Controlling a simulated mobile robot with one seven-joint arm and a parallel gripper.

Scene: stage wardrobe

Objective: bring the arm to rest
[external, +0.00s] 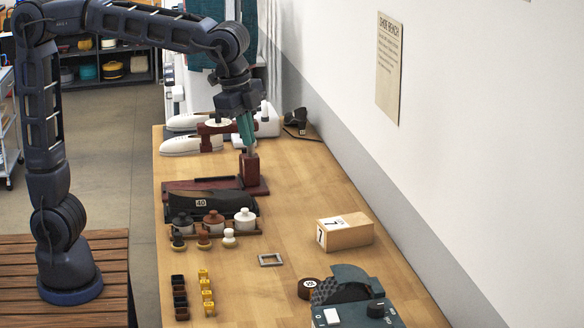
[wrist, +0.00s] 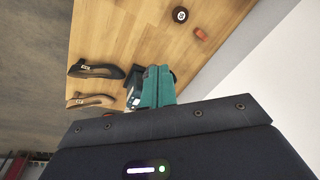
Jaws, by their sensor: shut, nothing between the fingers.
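My gripper (external: 248,143) hangs from my bent arm over the far part of the wooden bench, teal fingers pointing down. The fingers are together with nothing between them. They also show, shut, in the wrist view (wrist: 158,86). In the external view the fingertips are just above or in front of a dark red stand (external: 250,172); I cannot tell whether they touch it. My arm rises from its base at the left, reaches across at the top of the picture and bends down to the gripper.
White shoes (external: 192,145) lie left of the gripper, with a white machine (external: 268,122) behind. The wall bounds the right side.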

